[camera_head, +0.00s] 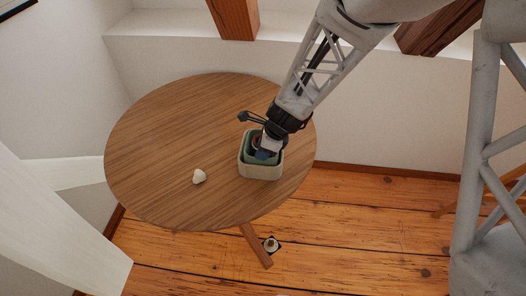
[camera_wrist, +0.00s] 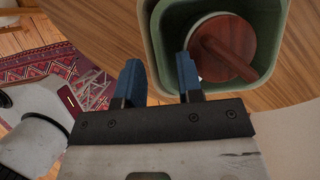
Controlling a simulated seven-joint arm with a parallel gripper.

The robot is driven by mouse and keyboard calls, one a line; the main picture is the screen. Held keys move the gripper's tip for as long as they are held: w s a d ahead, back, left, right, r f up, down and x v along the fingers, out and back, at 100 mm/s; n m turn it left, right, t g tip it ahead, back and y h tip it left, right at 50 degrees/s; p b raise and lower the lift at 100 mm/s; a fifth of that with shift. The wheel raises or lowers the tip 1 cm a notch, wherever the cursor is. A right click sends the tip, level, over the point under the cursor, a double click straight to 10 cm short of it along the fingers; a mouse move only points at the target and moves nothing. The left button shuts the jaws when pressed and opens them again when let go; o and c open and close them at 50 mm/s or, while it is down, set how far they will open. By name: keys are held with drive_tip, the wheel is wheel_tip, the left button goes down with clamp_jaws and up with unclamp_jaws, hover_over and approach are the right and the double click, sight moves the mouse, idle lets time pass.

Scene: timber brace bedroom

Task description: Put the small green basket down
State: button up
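The small green basket (camera_wrist: 164,22) is at the top of the wrist view. A round brown wooden piece with a bar handle (camera_wrist: 232,45) lies inside it. The gripper hides part of the basket in the head view.
The round wooden table (camera_head: 165,130) is mostly bare. A small whitish lump (camera_head: 199,176) lies left of the basket. A white wall and timber posts (camera_head: 234,18) stand behind. A patterned red rug (camera_wrist: 45,60) shows on the floor.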

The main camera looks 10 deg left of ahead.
drive_tip(key=v, duration=1.2)
idle(0.6)
drive_tip(key=s+d+r+n+t+h, duration=0.1)
drive_tip(key=s+d+r+n+h, duration=0.1)
drive_tip(key=s+d+r+n, duration=0.5)
drive_tip(key=s+d+r+n+t+h, duration=0.1)
drive_tip(key=s+d+r+n+h, duration=0.1)
drive_tip(key=s+d+r+n, duration=0.5)
drive_tip(key=s+d+n, duration=0.3)
drive_tip(key=s+d, duration=0.4)
drive_tip(key=s, duration=0.1)
drive_tip(key=shift+d+r+n+t+h, duration=0.3)
drive_tip(key=shift+r+n+h, duration=0.05)
drive_tip(key=shift+n+h, duration=0.05)
idle(0.4)
